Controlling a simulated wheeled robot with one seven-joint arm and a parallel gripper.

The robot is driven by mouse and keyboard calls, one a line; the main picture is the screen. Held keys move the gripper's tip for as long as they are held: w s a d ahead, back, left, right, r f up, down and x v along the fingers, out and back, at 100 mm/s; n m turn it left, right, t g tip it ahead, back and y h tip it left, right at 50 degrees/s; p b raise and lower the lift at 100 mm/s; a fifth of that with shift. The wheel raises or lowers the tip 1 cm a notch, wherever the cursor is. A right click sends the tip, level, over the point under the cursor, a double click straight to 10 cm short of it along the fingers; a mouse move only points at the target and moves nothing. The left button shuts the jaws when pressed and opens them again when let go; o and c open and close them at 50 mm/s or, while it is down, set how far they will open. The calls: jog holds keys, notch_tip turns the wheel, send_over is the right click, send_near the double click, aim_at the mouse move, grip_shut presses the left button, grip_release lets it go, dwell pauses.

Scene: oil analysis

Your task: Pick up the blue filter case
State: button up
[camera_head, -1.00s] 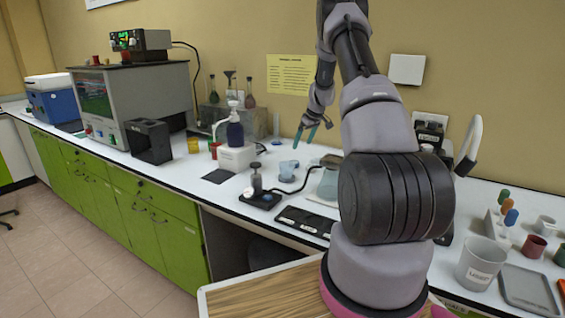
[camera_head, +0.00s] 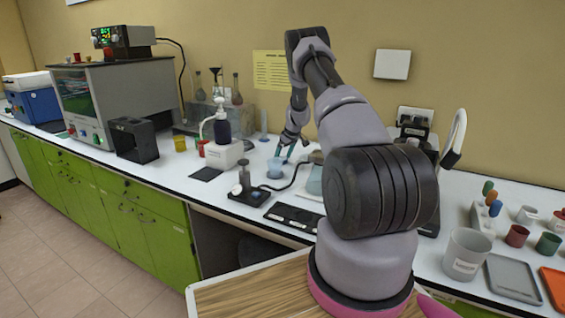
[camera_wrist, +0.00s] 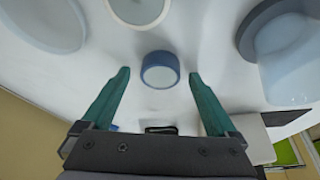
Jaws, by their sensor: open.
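The blue filter case (camera_wrist: 160,68), a short round blue piece with a pale top, stands on the white worktop in the wrist view. My gripper (camera_wrist: 159,74) is open, with its two teal fingers to the left and right of the case and visible gaps on both sides. Nothing is held. In the head view my gripper (camera_head: 284,155) points down over the worktop beside a pale blue cup (camera_head: 274,168). I cannot make out the case clearly there.
A glass beaker (camera_head: 315,182) stands to the right of my gripper, and a dark device (camera_head: 250,193) with a cable lies in front. Round vessels, one pale (camera_wrist: 138,8), surround the case in the wrist view.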

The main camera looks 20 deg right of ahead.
jog(key=c, duration=1.4)
jog(key=shift+r, duration=0.15)
